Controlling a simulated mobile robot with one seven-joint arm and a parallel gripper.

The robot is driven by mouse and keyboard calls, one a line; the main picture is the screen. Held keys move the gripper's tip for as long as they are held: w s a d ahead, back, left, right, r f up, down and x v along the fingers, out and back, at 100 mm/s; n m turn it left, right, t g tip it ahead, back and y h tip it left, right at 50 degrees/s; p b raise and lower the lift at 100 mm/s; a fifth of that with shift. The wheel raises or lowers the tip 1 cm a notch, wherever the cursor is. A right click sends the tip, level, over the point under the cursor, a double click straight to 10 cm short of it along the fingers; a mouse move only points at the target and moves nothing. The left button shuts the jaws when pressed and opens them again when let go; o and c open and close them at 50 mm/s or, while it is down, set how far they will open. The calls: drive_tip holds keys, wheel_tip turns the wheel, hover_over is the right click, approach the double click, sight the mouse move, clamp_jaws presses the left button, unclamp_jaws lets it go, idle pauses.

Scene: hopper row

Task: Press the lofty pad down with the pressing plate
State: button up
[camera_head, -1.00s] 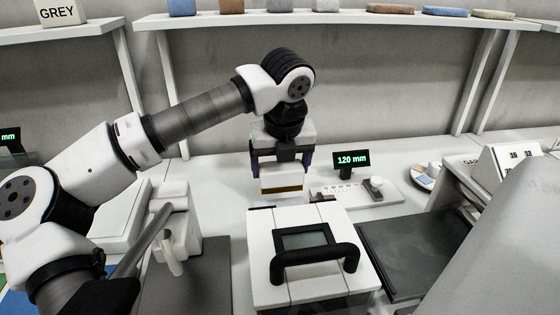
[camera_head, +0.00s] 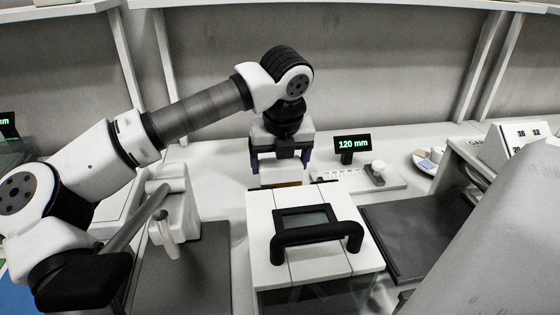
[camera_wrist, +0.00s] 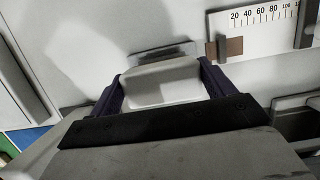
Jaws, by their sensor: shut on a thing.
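My gripper (camera_head: 281,168) hangs pointing down just behind a white handled box. Its two dark purple fingers are shut on a white, round-cornered block (camera_wrist: 163,88), which I take to be the pressing plate's grip. In the wrist view a flat grey edge (camera_wrist: 160,52) shows just beyond the block. In the head view a thin yellow-brown strip (camera_head: 292,184) shows low under the block, partly hidden by the box. I cannot make out the lofty pad for sure, nor tell whether the plate touches anything.
The white box (camera_head: 262,240) with a black handle (camera_head: 318,240) stands in front of my gripper. Behind right is a display (camera_head: 352,144) reading 120 mm. A scale with a brown slider (camera_wrist: 231,47) lies to the right in the wrist view. A dark slab (camera_head: 415,235) lies right.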

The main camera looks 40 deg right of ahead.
drive_tip(key=shift+f, duration=0.1)
idle(0.3)
drive_tip(key=shift+f+b, duration=1.4)
drive_tip(key=shift+b, duration=0.3)
idle(0.5)
drive_tip(key=shift+r+p, duration=1.95)
drive_tip(key=shift+r, duration=1.6)
drive_tip(key=shift+f, duration=0.15)
drive_tip(key=shift+f+b, duration=1.85)
drive_tip(key=shift+f, duration=0.05)
drive_tip(key=shift+f+b, duration=0.15)
drive_tip(key=shift+b, duration=0.15)
